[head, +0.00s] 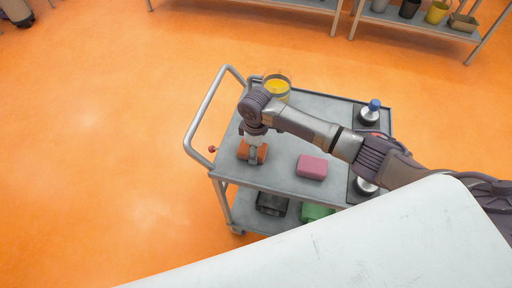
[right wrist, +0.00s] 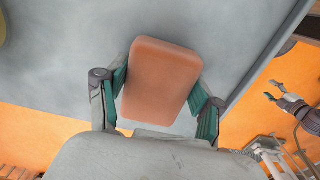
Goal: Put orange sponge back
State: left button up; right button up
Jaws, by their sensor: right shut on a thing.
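The orange sponge (head: 261,154) is at the left end of the grey cart's top shelf (head: 282,178). My right gripper (head: 253,152) is over it, pointing down, with its fingers shut on the sponge. In the right wrist view the sponge (right wrist: 162,80) sits between the two green-padded fingers (right wrist: 163,98), with the grey shelf behind it. I cannot tell whether the sponge touches the shelf. My left gripper (right wrist: 280,97) shows small at the right of the right wrist view, with its fingers apart and empty; it is not in the head view.
A pink sponge (head: 312,167) lies right of the orange one. A glass container with yellow contents (head: 277,87) stands at the back. Blue-topped dispensers (head: 371,111) stand along the right side. The lower shelf holds a black item (head: 271,203) and a green item (head: 315,212).

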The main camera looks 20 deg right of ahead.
jog(key=shift+f, duration=0.1)
jog(key=o, duration=1.1)
notch_tip(320, 180, up, 12)
jog(key=shift+b, duration=0.45)
